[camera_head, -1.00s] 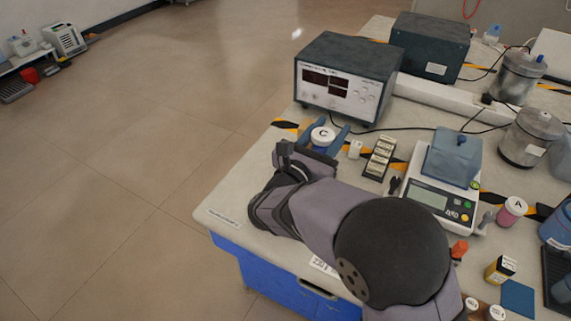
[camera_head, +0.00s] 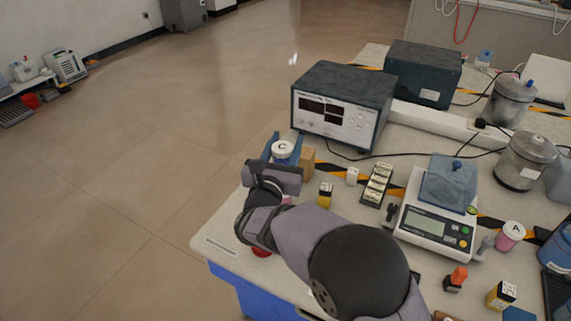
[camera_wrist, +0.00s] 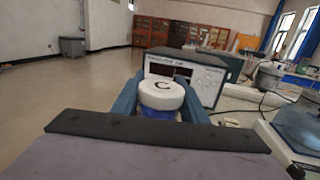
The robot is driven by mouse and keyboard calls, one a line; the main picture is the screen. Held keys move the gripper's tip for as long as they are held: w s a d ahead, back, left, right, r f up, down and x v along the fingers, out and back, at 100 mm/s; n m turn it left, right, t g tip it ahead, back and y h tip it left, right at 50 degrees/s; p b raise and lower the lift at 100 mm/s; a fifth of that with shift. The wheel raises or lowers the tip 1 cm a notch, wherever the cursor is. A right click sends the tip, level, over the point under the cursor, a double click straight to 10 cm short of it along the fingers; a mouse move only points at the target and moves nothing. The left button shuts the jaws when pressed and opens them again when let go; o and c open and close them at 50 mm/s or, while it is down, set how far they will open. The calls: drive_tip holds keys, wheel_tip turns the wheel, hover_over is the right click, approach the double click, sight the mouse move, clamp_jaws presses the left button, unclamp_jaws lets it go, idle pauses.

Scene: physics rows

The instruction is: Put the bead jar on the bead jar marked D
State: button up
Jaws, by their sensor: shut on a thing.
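A bead jar with a white lid marked C (camera_head: 282,149) and a blue body is held between the blue fingers of my gripper (camera_head: 283,151). It appears upright, above the bench's left end. In the wrist view its lid (camera_wrist: 161,92) shows between the two fingers (camera_wrist: 160,100). A pink jar marked A (camera_head: 511,236) stands at the right of the bench, well apart from my gripper. I see no lid marked D. A small pinkish patch (camera_head: 287,200) shows just below my gripper, mostly hidden by it.
A metering instrument (camera_head: 342,110) stands behind my gripper. A tan block (camera_head: 307,164), a yellow-black box (camera_head: 325,194) and a slide rack (camera_head: 377,185) are to its right. A balance (camera_head: 437,217) stands further right. A red round thing (camera_head: 261,252) shows beside my arm.

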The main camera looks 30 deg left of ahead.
sight(286, 161)
drive_tip(key=shift+f+p, duration=0.3)
drive_tip(key=shift+f, duration=2.5)
drive_tip(key=shift+f, duration=0.2)
drive_tip(key=o, duration=1.1)
drive_tip(key=shift+r, duration=0.2)
drive_tip(key=b+v, duration=0.2)
drive_tip(key=v, duration=1)
